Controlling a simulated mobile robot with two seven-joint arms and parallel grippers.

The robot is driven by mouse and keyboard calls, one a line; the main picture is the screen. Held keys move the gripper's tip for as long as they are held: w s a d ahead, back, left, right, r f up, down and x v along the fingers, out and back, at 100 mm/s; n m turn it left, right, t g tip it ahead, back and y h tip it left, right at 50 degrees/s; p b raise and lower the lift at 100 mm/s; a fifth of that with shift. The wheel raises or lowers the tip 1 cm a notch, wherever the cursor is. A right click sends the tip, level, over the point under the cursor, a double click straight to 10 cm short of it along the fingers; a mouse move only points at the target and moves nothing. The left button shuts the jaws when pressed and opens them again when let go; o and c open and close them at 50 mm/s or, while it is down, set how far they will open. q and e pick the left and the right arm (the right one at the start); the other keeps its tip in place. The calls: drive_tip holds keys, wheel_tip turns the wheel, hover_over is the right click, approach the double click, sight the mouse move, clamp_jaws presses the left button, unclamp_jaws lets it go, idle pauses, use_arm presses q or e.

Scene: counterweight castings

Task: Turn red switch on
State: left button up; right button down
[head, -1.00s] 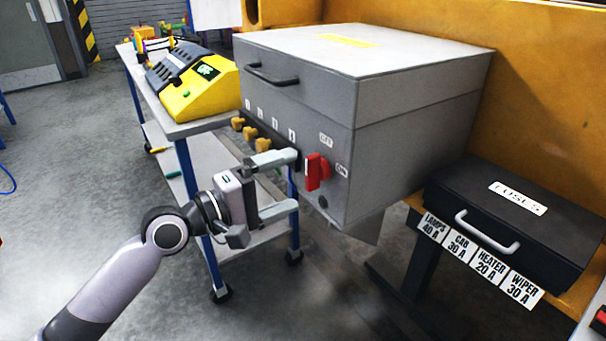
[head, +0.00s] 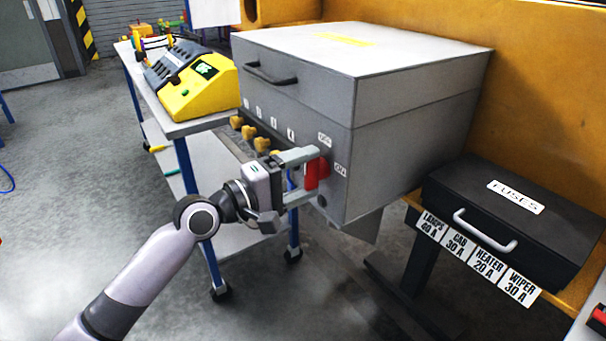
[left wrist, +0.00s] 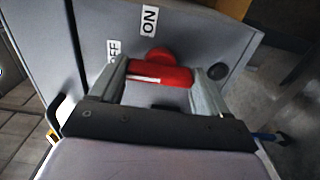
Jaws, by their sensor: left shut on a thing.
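The red switch (head: 312,173) is a rotary handle on the front face of the grey box (head: 400,135). In the head view an OFF label (head: 324,139) sits above it and an ON label (head: 340,169) sits to its right. My left gripper (head: 306,173) is shut on the red handle, one finger above it and one below. In the left wrist view the red switch (left wrist: 160,74) lies between the two fingers, and the ON label (left wrist: 149,20) shows beyond it. The handle stands roughly upright in the head view. My right gripper is not in view.
Several yellow knobs (head: 249,132) line the box's front, left of the switch. A black FUSES case (head: 500,215) stands at right. A cart (head: 182,128) bearing a yellow device (head: 200,85) is behind at left. The floor at left is mostly clear.

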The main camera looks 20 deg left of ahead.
use_arm(q)
drive_tip(key=shift+m, duration=0.3)
drive_tip(key=m, duration=0.2)
drive_tip(key=shift+m, duration=0.4)
drive_tip(key=m+b, duration=0.1)
drive_tip(key=m, duration=1)
drive_tip(key=shift+m+p, duration=0.3)
drive_tip(key=shift+p, duration=0.05)
drive_tip(key=shift+m+p, duration=0.35)
drive_tip(key=shift+m, duration=1.05)
drive_tip(key=o, duration=1)
